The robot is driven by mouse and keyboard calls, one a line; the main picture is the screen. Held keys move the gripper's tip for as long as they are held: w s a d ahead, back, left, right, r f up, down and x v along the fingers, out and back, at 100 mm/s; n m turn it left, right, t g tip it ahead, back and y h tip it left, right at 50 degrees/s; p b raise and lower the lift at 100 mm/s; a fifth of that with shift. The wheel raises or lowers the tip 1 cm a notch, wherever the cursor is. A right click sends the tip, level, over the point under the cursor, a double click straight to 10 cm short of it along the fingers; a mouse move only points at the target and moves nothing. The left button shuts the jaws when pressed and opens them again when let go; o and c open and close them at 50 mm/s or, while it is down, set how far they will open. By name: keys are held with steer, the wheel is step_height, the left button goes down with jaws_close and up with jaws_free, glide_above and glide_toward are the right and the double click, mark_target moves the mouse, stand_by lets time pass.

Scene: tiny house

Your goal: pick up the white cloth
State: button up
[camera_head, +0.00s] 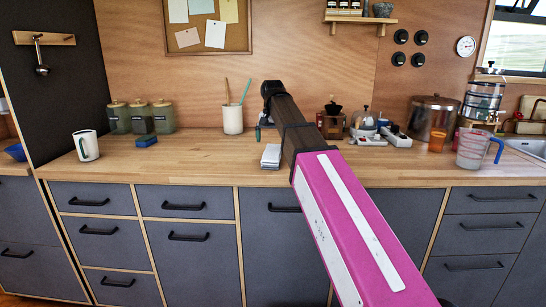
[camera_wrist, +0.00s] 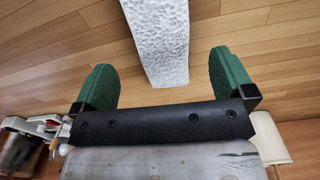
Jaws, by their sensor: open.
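The white cloth (camera_head: 271,156) is folded into a small stack on the wooden counter, near its front edge. In the wrist view the cloth (camera_wrist: 163,40) is a white, textured strip running from the top edge to between my fingers. My gripper (camera_wrist: 163,72) is open, with one green finger on each side of the cloth's near end and a gap on both sides. In the head view my gripper (camera_head: 260,126) points down behind the cloth, partly hidden by my arm. I cannot tell its exact height above the counter.
A cream utensil cup (camera_head: 233,120) stands left of my gripper. A blue sponge (camera_head: 146,141), white mug (camera_head: 86,145) and green canisters (camera_head: 140,117) are farther left. A grinder (camera_head: 332,121), small jars and a measuring jug (camera_head: 474,148) stand right. Counter around the cloth is mostly clear.

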mark_target(272, 151)
steer(key=shift+f, duration=3.5)
steer(key=shift+c, duration=0.3)
steer(key=c, duration=0.9)
